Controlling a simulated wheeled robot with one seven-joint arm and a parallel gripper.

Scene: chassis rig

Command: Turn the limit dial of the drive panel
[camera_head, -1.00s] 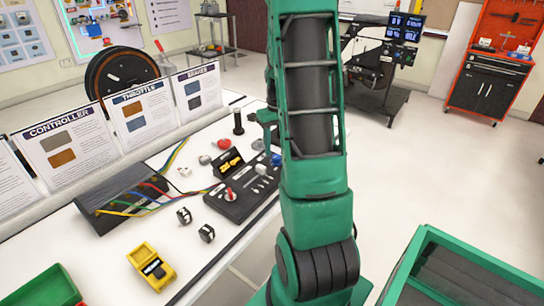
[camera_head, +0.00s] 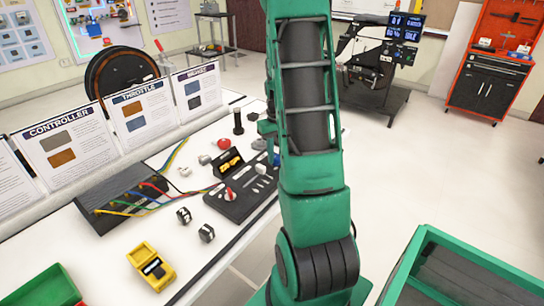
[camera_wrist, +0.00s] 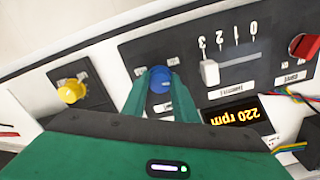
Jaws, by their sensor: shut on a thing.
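The dark drive panel (camera_wrist: 225,60) fills the upper middle of the wrist view; in the head view it (camera_head: 238,205) lies on the white bench, partly behind my arm. A round blue dial (camera_wrist: 160,78) sits on its left part in the wrist view. My gripper (camera_wrist: 161,88) has its green fingers on either side of this dial, shut on it. The label by the dial is partly covered and unreadable. In the head view my arm hides the dial and the fingertips.
Beside the dial are a white slider (camera_wrist: 210,72), a red knob (camera_wrist: 304,46) and a display (camera_wrist: 238,116) reading 220 rpm. A yellow knob (camera_wrist: 71,91) sits on a separate plate. A yellow box (camera_head: 152,268) and a black wired box (camera_head: 110,200) are on the bench.

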